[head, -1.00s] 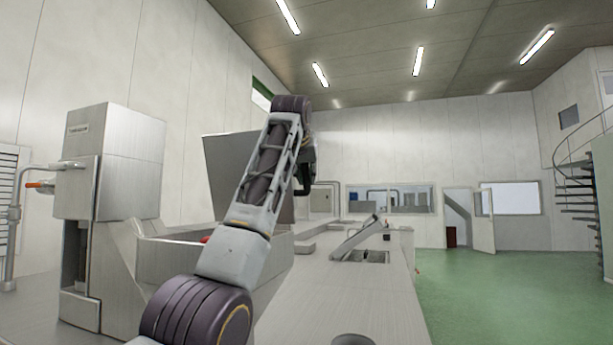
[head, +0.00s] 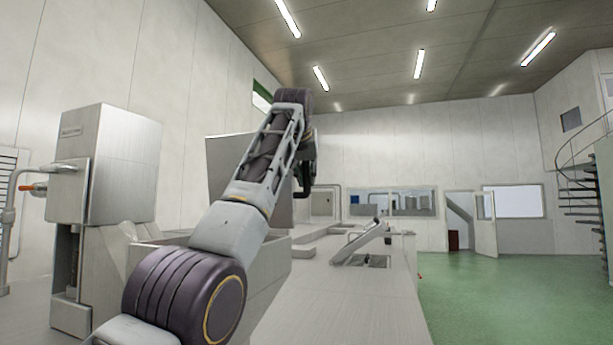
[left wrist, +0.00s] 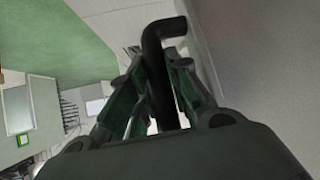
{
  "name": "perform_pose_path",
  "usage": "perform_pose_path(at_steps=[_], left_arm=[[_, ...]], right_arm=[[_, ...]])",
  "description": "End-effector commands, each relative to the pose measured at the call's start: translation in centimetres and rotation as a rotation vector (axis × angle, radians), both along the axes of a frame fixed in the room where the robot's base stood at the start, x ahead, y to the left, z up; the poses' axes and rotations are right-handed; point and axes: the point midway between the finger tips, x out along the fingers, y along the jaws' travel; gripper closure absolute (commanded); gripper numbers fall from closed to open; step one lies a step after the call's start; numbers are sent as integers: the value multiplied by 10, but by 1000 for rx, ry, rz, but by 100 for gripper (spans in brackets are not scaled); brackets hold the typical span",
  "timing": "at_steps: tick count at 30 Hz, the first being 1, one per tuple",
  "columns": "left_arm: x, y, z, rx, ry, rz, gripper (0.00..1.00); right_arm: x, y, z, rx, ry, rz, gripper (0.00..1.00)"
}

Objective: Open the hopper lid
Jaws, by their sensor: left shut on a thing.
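The hopper lid (head: 222,170) is a flat grey metal panel. It stands raised, close to upright, at the back of the open hopper (head: 270,264), partly behind my left arm. My left gripper (head: 305,178) is at the lid's right side, partly hidden by the arm. In the left wrist view my gripper (left wrist: 158,85) is shut on a black bent bar, the lid handle (left wrist: 163,30). The grey surface beside the handle in that view looks like the lid (left wrist: 265,55). The hopper's inside is mostly hidden by my arm. My right gripper is not in view.
A tall grey machine housing (head: 105,165) stands left of the hopper, with a pipe and orange-tipped handle (head: 35,188). A long metal counter (head: 345,300) with a tilted panel (head: 362,240) runs to the right. Green floor (head: 490,285) is clear beyond it.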

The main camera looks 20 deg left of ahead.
Motion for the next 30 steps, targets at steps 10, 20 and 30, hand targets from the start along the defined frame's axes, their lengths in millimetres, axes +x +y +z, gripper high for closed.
perform_pose_path(at_steps=[10, 20, 30], left_arm=[[-1, 0, 3, 1, -9, 1, 72], [-1, 0, 1, 0, -3, 0, 72], [-17, -2, 13, 0, -4, -1, 72]], right_arm=[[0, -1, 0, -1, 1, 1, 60], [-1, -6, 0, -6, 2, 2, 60], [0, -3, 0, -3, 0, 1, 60]])
